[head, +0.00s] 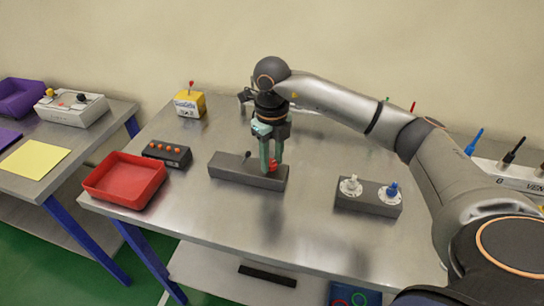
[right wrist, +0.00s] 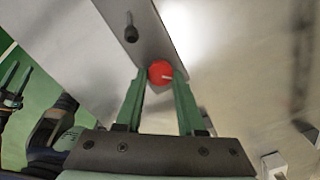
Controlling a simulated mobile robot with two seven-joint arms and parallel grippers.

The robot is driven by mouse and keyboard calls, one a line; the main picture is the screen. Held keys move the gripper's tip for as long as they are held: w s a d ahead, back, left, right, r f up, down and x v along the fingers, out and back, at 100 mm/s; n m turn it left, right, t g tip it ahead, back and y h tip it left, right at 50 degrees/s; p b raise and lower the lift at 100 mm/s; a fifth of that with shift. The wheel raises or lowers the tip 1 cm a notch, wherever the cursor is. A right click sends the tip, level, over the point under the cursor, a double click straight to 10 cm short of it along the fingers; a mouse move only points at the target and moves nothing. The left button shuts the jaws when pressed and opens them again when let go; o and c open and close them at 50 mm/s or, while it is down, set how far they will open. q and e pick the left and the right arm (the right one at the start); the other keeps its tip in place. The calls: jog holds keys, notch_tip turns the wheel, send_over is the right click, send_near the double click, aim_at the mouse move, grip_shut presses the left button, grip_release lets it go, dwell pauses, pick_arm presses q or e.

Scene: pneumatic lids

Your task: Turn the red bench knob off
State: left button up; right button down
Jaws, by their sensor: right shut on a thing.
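The red bench knob (head: 273,166) sits on the right end of a long dark grey block (head: 226,168) on the metal bench. My right gripper (head: 268,166) points straight down over this end, with its green fingers shut on the knob. In the right wrist view, the round red knob (right wrist: 160,72) is between the two fingertips (right wrist: 160,75). A pale mark on its face points to the right. The fingers hide part of the knob in the head view. My left gripper (right wrist: 14,82) shows at the left edge of the right wrist view, its green fingers apart and empty.
A black lever (head: 248,155) stands on the same block, left of the knob. A red tray (head: 125,181), a box with orange buttons (head: 167,153) and a yellow box (head: 190,104) are to the left. A block with white and blue knobs (head: 368,197) is to the right.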

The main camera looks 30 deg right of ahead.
aim_at(272, 163)
jog(key=shift+m, duration=0.4)
jog(key=c, duration=0.5)
grip_release()
notch_tip(272, 163, up, 13)
jog(key=shift+f, duration=0.2)
dwell(0.6)
